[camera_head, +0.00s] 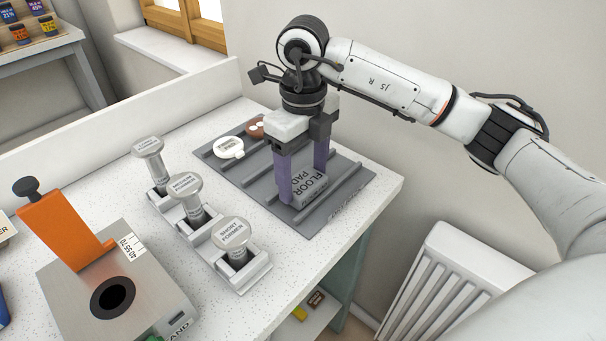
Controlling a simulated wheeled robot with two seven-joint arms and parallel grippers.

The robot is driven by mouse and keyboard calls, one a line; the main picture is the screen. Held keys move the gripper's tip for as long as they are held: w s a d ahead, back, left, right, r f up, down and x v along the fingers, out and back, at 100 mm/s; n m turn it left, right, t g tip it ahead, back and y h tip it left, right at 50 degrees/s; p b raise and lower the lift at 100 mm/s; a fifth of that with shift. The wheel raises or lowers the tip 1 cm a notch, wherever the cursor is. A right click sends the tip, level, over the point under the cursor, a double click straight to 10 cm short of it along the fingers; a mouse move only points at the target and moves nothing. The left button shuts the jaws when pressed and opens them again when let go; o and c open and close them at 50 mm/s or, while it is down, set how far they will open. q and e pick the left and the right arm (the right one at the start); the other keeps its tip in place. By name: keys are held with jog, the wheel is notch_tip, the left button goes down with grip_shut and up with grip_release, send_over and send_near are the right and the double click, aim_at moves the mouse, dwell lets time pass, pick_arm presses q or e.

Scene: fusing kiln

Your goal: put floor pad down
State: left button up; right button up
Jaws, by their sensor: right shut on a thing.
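The floor pad (311,186), a grey piece lettered "FLOOR PAD", is between the purple fingers of my right gripper (301,187). My right gripper is shut on it and points down over the right part of the grey ribbed rack (338,201). The pad is low over the rack among its ribs; I cannot tell whether it touches the surface. The fingers hide part of the pad. My left gripper is not in view.
A white labelled disc (229,148) and a brown piece with white spots (255,128) lie on the rack's left part. Several labelled formers stand in a white holder (256,277). A metal box with an orange lever (65,232) is at lower left. A radiator (440,270) stands right of the table.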

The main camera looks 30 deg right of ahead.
aim_at(304, 180)
jog(key=shift+f, duration=0.55)
jog(key=o, duration=0.9)
jog(key=shift+r, duration=0.1)
jog(key=shift+o, duration=0.2)
notch_tip(304, 180, up, 12)
jog(key=shift+r+p, duration=0.15)
jog(key=shift+p, duration=0.15)
